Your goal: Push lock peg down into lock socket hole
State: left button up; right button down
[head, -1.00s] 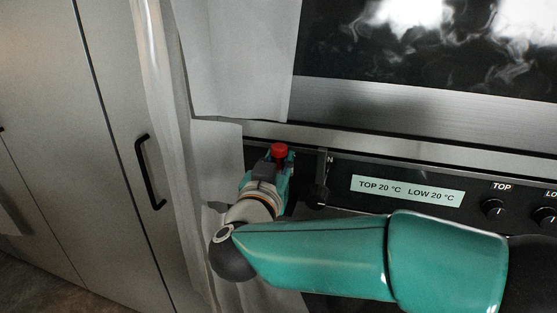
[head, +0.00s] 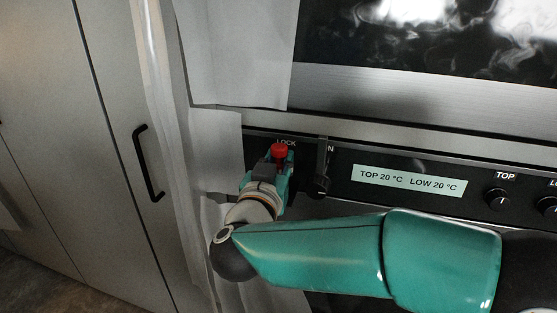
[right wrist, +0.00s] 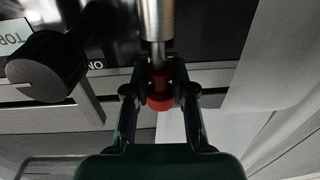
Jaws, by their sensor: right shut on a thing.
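The lock peg's red head (head: 279,151) shows in the head view just under the word LOCK on the black oven panel. My right gripper (head: 276,170) is shut on the peg, its fingers on either side of it. In the right wrist view my right gripper (right wrist: 158,92) closes on the red part of the peg (right wrist: 160,102). A thin metal shaft runs from the red part to a wider metal cylinder (right wrist: 157,20). I cannot tell whether that cylinder is the lock socket. The hole itself is hidden. My left gripper is not in view.
A black knob (head: 319,186) stands close to the right of my gripper; it looms at the left in the right wrist view (right wrist: 48,68). A display (head: 409,187) and more knobs (head: 496,199) lie further right. Pale sheets (head: 245,55) hang at the left.

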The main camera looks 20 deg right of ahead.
jog(key=shift+f+b, duration=0.95)
jog(key=shift+f, duration=0.45)
jog(key=c, duration=0.9)
grip_release()
jog(key=v, duration=1.2)
jog(key=shift+f, duration=0.15)
